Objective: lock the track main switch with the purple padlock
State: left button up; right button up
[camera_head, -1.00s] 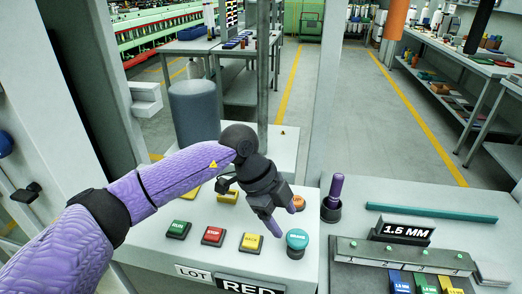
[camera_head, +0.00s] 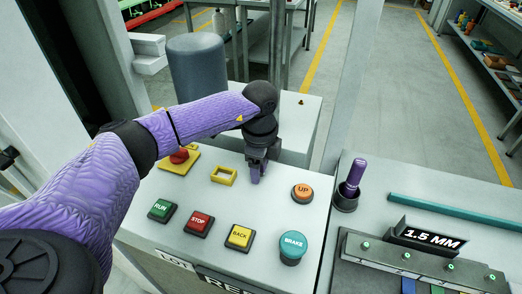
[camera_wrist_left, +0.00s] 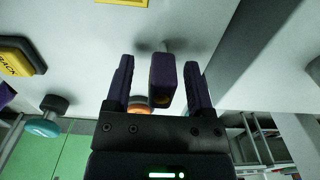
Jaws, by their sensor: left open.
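The purple padlock (camera_wrist_left: 161,80) shows in the left wrist view as a dark purple block between the two fingers of my left gripper (camera_wrist_left: 157,85). A thin grey shackle or peg shows at its far end. The fingers are open, one on each side, with visible gaps. In the head view my left gripper (camera_head: 257,172) points down at the back of the console, mostly hiding the padlock. A red rotary switch on a yellow plate (camera_head: 180,157), seemingly the main switch, is to its left, partly behind my arm. My right gripper is not in view.
RUN (camera_head: 162,210), STOP (camera_head: 199,223), BACK (camera_head: 239,237), UP (camera_head: 302,193) and BRAKE (camera_head: 293,247) buttons stand nearby. A purple-handled tool (camera_head: 354,176) stands in a black cup at right.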

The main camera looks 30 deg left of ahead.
pick_arm(q)
jog(key=shift+f, duration=0.25)
grip_shut()
jog(key=shift+r, duration=0.1)
notch_tip(320, 180, up, 5)
jog(key=p, duration=0.5)
dwell(0.3)
